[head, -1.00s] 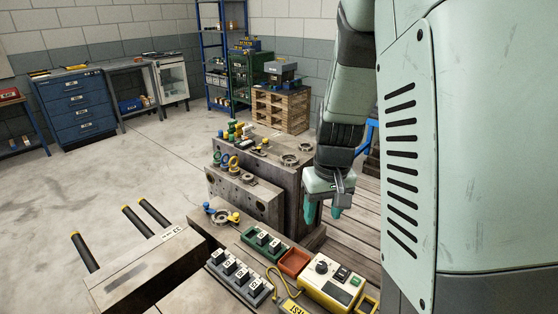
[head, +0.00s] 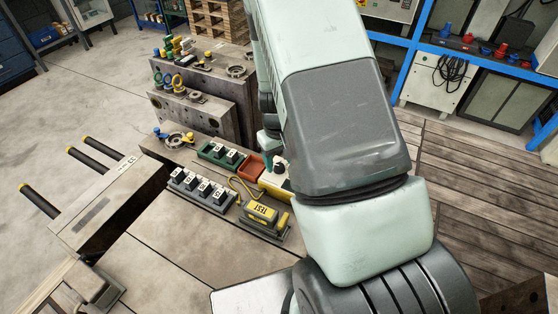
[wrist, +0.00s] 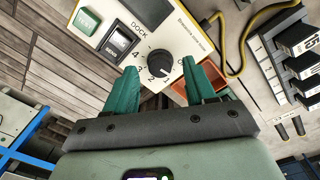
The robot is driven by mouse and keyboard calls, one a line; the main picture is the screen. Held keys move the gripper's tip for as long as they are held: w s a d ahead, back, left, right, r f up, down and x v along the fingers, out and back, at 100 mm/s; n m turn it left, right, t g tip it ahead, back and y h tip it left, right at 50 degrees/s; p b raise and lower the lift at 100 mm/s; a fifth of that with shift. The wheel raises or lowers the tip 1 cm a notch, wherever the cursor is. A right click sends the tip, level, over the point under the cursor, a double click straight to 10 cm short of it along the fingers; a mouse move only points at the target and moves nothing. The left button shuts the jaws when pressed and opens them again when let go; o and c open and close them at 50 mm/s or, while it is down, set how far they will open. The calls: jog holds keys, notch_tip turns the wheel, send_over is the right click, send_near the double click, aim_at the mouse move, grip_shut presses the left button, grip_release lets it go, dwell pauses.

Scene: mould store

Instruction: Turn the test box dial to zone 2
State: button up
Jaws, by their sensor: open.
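The test box is a cream and yellow box, partly hidden by my arm in the head view (head: 272,183); its face fills the top of the wrist view (wrist: 183,38). Its black round dial (wrist: 159,62) has numbers around its lower left, including 2, 3 and 4. Its white mark appears to point down, near the low numbers; the exact setting is unclear. My gripper (wrist: 160,68) is open, its teal fingers either side of the dial in the picture. Contact cannot be judged. In the head view my gripper (head: 268,143) is partly hidden at the box.
A red-orange tray (head: 250,167) lies beside the box, with a green tray (head: 210,157) of dark blocks beyond. A grey rack (head: 187,190) of numbered blocks and a yellow TEST unit (head: 262,212) with a cable are close by. Steel mould blocks (head: 222,112) stand behind.

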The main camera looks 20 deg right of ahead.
jog(key=shift+f, duration=0.55)
grip_shut()
